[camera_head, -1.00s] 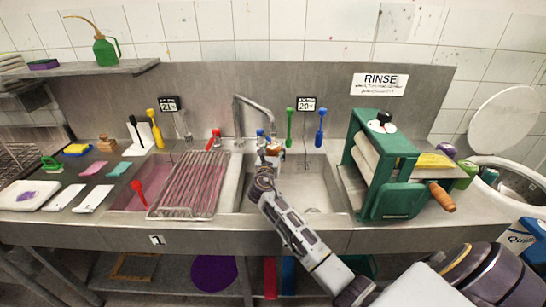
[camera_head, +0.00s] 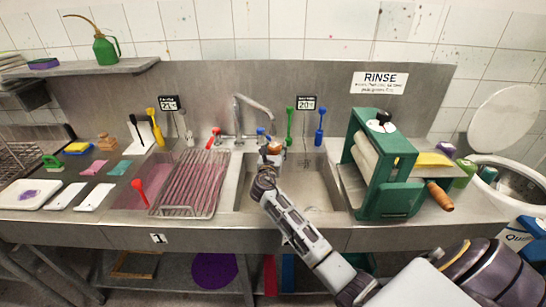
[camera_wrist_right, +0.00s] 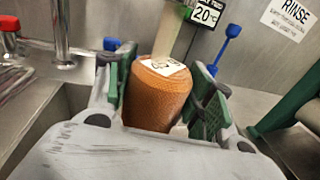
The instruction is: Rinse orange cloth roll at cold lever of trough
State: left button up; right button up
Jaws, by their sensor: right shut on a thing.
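The orange cloth roll (camera_wrist_right: 158,97) is upright between the green-padded fingers of my right gripper (camera_wrist_right: 162,100), with a pale label on its top. In the head view the roll (camera_head: 275,148) shows small at the end of my right gripper (camera_head: 271,155), over the back of the right basin of the trough (camera_head: 318,187), near the spout. The blue cold lever (camera_head: 260,132) is just behind the roll; its blue end (camera_wrist_right: 111,44) shows left of it in the wrist view. A pale streak stands above the roll; I cannot tell whether it is water. My left gripper is out of view.
The curved metal tap (camera_head: 240,112) rises behind the trough, with a red lever (camera_head: 214,137) to its left. A wire rack (camera_head: 190,183) covers part of the left basin. A green roller wringer (camera_head: 388,165) stands close on the right.

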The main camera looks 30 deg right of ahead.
pick_arm(q)
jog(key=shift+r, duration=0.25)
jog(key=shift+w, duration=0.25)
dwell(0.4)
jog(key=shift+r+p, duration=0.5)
jog(key=shift+p, duration=0.2)
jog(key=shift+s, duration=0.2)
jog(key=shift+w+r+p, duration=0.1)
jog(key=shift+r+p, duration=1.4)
dwell(4.7)
